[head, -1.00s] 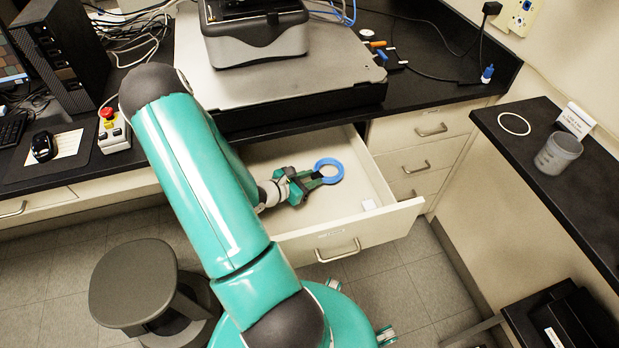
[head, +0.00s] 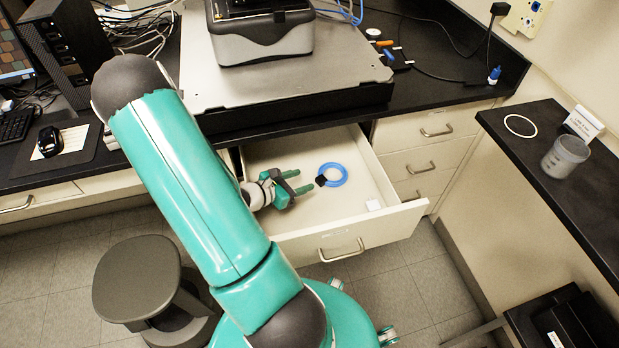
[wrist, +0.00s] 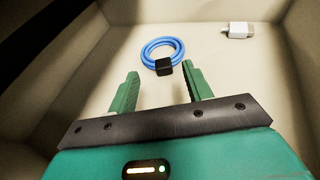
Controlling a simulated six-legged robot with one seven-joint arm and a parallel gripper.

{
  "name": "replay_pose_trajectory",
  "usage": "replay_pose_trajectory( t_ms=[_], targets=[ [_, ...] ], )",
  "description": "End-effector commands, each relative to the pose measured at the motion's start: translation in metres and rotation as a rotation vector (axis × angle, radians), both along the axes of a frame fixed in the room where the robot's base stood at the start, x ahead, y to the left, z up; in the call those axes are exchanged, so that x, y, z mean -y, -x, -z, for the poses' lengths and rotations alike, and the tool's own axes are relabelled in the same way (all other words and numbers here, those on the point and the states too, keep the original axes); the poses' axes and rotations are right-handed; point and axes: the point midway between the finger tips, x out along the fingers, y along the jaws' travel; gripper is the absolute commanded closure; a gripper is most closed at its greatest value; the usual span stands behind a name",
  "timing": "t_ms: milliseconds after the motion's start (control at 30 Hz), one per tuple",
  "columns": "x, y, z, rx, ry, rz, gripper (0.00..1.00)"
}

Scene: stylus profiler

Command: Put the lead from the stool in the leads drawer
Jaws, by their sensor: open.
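The lead (head: 334,174) is a blue coiled ring with a black block on it. It lies in the open leads drawer (head: 290,240), and in the wrist view the lead (wrist: 162,50) rests on the drawer floor, ahead of the fingertips. My gripper (head: 298,181) is inside the drawer to the left of the lead, open and empty. In the wrist view its two green fingers (wrist: 160,82) are spread, with a gap between them and the lead's black block. The stool (head: 137,277) stands on the floor at lower left, and its seat is bare.
A small white plug-like piece (head: 374,205) lies in the drawer's front right; it also shows in the wrist view (wrist: 240,30). The counter (head: 440,90) overhangs the drawer's back. A side bench (head: 560,190) with a grey beaker (head: 565,157) stands at right.

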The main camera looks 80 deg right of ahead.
Motion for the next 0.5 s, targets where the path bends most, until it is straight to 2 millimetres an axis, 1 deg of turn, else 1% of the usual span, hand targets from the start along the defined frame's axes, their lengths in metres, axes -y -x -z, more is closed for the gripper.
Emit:
replay_pose_trajectory(
  t_ms=[33,133,433,500],
  targets=[
    [-0.0044,-0.0045,-0.0025,0.002,0.001,-0.002,0.50],
    [-0.0101,-0.0084,-0.0049,0.002,0.001,0.000,0.50],
    [-0.0116,-0.0093,-0.0060,0.002,0.002,0.001,0.50],
    [-0.0126,-0.0119,-0.0088,0.014,0.006,0.005,0.50]
  ],
)
